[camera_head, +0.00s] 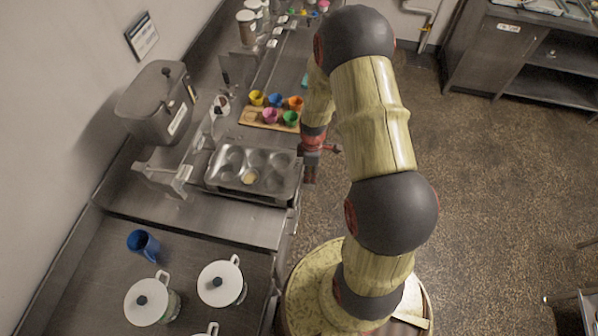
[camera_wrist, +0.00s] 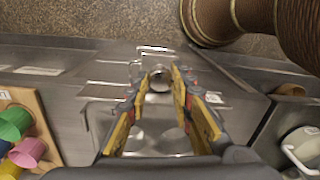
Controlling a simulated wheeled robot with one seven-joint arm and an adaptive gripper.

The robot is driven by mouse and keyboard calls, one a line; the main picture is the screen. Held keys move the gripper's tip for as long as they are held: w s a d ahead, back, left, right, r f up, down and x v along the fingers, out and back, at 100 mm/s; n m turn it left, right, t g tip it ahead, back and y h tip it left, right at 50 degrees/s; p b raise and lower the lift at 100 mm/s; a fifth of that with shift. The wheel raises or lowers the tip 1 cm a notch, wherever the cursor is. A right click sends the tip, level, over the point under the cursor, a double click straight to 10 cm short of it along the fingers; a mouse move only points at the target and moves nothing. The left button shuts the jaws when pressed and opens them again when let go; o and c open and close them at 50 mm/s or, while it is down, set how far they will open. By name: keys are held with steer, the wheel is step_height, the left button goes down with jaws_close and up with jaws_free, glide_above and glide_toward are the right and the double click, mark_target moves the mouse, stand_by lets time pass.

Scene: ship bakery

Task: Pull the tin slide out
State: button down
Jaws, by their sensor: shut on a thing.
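The tin slide holds a grey metal muffin tin (camera_head: 225,183) on the counter in the head view. The tin has several round cups, and one has something pale yellow in it. My gripper (camera_head: 311,172) is at the counter's front edge, just right of the tin. In the wrist view, my gripper (camera_wrist: 159,77) has its yellow-sided fingers on either side of a round metal knob (camera_wrist: 160,82), shut on it. The tin (camera_wrist: 140,142) lies behind the fingers, partly hidden by them. How the knob joins the slide is unclear.
A wooden board (camera_head: 254,119) with several coloured cups stands behind the tin. A blue mug (camera_head: 143,243) and white lidded pots (camera_head: 220,283) stand at the near left. A grey machine (camera_head: 155,102) stands by the wall. The floor (camera_head: 500,190) right of my arm is clear.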

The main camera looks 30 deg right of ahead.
steer(key=shift+s+d, duration=0.2)
steer(key=shift+s, duration=0.05)
steer(key=c, duration=2)
jaws_free()
steer(key=o, duration=0.3)
steer(key=shift+s+d, duration=0.15)
steer(key=shift+d, duration=0.05)
steer(key=shift+o, duration=0.8)
steer(key=shift+a, duration=0.1)
step_height(320, 180, up, 12)
steer(key=shift+w+d, duration=0.2)
steer(key=shift+w, duration=0.1)
